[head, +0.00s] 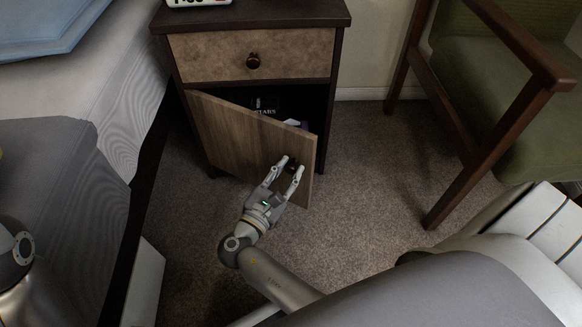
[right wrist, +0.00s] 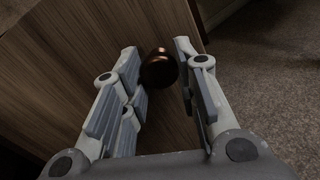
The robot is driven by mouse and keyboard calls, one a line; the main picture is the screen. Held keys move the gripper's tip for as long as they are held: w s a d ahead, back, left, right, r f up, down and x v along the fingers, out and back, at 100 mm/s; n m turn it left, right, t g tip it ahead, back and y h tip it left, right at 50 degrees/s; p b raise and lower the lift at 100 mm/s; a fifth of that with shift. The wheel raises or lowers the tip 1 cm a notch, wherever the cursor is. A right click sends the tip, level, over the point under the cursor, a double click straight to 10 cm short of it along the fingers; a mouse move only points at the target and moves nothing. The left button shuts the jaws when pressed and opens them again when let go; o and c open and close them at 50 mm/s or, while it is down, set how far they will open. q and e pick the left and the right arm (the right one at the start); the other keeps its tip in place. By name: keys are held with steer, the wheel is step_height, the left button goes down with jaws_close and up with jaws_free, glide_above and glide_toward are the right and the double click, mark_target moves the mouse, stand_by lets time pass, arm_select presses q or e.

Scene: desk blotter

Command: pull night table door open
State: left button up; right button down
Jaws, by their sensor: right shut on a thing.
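The night table (head: 264,14) stands at the back, dark framed, with a wooden door (head: 232,132) below its drawer. The door is hinged at its left side and stands partly open, its right edge swung out toward me. My right gripper (head: 287,164) is at the door's front near its free edge. It is shut on the door's dark round knob (right wrist: 160,68), which sits between the fingers in the right wrist view. In the head view the fingers partly hide the knob. My left gripper is out of view.
Inside the cabinet a dark book (head: 263,106) and pale items show. The drawer (head: 215,56) above is closed. A bed (head: 108,60) stands at the left and a green wooden armchair (head: 495,85) at the right. Carpet (head: 365,170) in front of the door is clear.

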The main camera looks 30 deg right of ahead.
steer(key=c, duration=1.2)
jaws_free()
steer(key=shift+o, duration=0.5)
